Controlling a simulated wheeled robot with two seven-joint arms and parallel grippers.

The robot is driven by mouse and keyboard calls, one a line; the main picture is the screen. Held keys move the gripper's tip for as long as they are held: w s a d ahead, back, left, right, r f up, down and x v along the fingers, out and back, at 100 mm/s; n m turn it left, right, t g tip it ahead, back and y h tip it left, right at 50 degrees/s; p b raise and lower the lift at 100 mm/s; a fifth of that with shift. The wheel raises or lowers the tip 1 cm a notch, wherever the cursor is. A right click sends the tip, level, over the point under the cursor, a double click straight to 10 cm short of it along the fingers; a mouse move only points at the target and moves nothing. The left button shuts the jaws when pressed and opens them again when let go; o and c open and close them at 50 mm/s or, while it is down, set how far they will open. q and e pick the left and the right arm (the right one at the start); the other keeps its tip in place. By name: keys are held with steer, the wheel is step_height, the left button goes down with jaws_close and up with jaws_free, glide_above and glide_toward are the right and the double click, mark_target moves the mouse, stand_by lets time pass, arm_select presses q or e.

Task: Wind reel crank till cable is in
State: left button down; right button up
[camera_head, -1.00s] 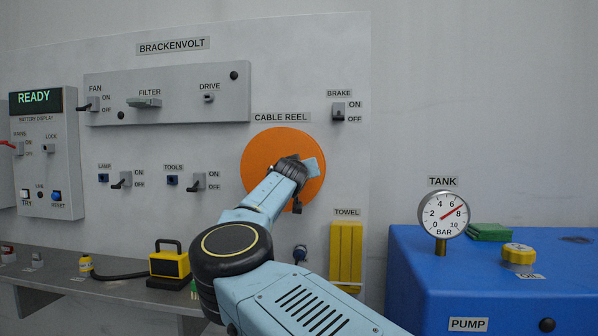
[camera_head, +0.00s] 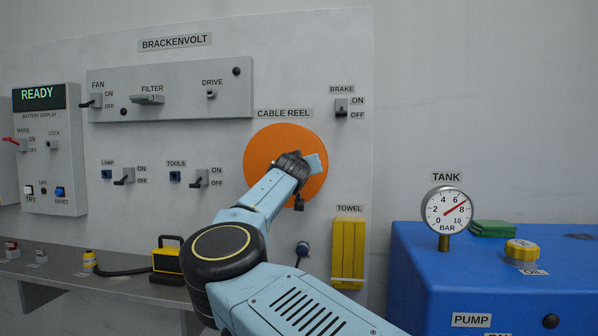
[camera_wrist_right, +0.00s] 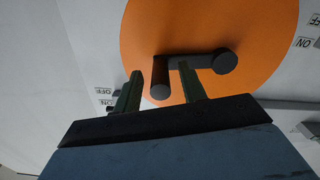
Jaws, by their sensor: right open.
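The orange cable reel disc (camera_head: 265,150) is on the wall panel under the CABLE REEL label. My right gripper (camera_wrist_right: 160,71) is in front of it; my arm hides much of the disc in the head view. In the right wrist view, the dark crank arm (camera_wrist_right: 195,62) runs from a round hub (camera_wrist_right: 225,62) to a cylindrical handle (camera_wrist_right: 160,82) pointing outward. The handle is between my right gripper's two open fingers, with gaps visible on both sides. A dark blue round piece (camera_head: 302,249) with a dark cord is below the reel. My left gripper is not in view.
The brake switch (camera_head: 341,108) is up and right of the reel. The blue pump tank (camera_head: 440,285) with gauge (camera_head: 447,211) stands at the right. Several switches are left of the reel; a shelf (camera_head: 110,284) is at lower left.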

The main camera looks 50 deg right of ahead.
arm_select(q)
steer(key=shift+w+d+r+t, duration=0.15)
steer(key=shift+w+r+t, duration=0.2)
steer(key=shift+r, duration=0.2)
arm_select(e)
steer(key=v, duration=1.2)
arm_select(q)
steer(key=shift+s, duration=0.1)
